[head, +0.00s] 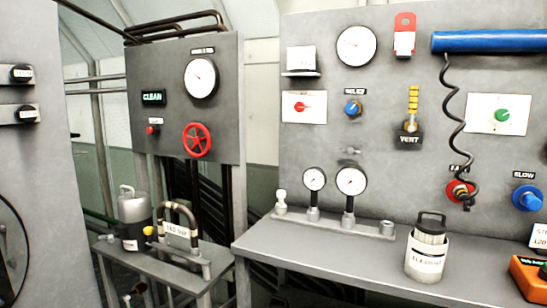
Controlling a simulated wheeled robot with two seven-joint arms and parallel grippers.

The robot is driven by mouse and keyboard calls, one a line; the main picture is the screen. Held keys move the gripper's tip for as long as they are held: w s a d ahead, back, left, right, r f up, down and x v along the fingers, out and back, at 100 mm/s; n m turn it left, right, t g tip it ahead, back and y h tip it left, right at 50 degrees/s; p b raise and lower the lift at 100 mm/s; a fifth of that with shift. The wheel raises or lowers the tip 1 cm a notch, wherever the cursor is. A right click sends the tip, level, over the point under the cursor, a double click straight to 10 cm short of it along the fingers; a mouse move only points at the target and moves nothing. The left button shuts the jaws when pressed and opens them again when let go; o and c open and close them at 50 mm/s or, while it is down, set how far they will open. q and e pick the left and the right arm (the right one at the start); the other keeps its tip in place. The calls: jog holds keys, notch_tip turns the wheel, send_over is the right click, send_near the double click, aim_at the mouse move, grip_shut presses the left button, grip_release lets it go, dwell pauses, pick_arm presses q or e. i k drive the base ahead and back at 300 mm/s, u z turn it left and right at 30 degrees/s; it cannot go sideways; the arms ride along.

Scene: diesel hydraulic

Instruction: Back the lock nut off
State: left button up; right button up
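No part is clearly recognisable as the lock nut in the head view. A blue knob (353,108) sits on the grey panel (310,150) under a label that seems to read RELIEF. A small grey metal fitting (349,152) is on the panel below it; its details are too small to tell. A black VENT block (410,140) with a yellow ribbed stem (413,103) is to the right. Neither of my grippers is in view.
A shelf (330,262) below the panel carries a gauge manifold (330,222) and a white canister (427,255). A blue cylinder (490,41) with a coiled black cord hangs upper right. A red handwheel (197,139) is on the left panel. The shelf's front left is clear.

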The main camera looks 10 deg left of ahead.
aim_at(351, 149)
jog(key=u, duration=1.2)
jog(key=i, duration=0.75)
jog(key=z, duration=0.5)
